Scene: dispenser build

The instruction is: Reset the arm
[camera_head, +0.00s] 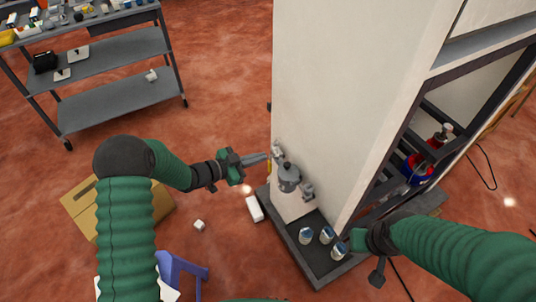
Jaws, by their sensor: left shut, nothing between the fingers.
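My left arm comes in from the left, and its left gripper (257,160) points right, close in front of the tall cream cabinet (318,110). The left gripper is shut and empty. Its tips are near a small grey fixture (288,176) on the cabinet's front; whether they touch it I cannot tell. My right arm comes in from the lower right, and its right gripper (374,262) is beside the cabinet's base, near some small cans. The right fingers are small and partly hidden, so their opening does not show.
Several blue and white cans (327,235) stand on the dark base ledge (322,265). A grey shelf cart (110,88) stands at the upper left. A cardboard box (82,207), a blue stool-like object (182,268) and small white litter are on the red floor. An open shelf bay (436,140) is at right.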

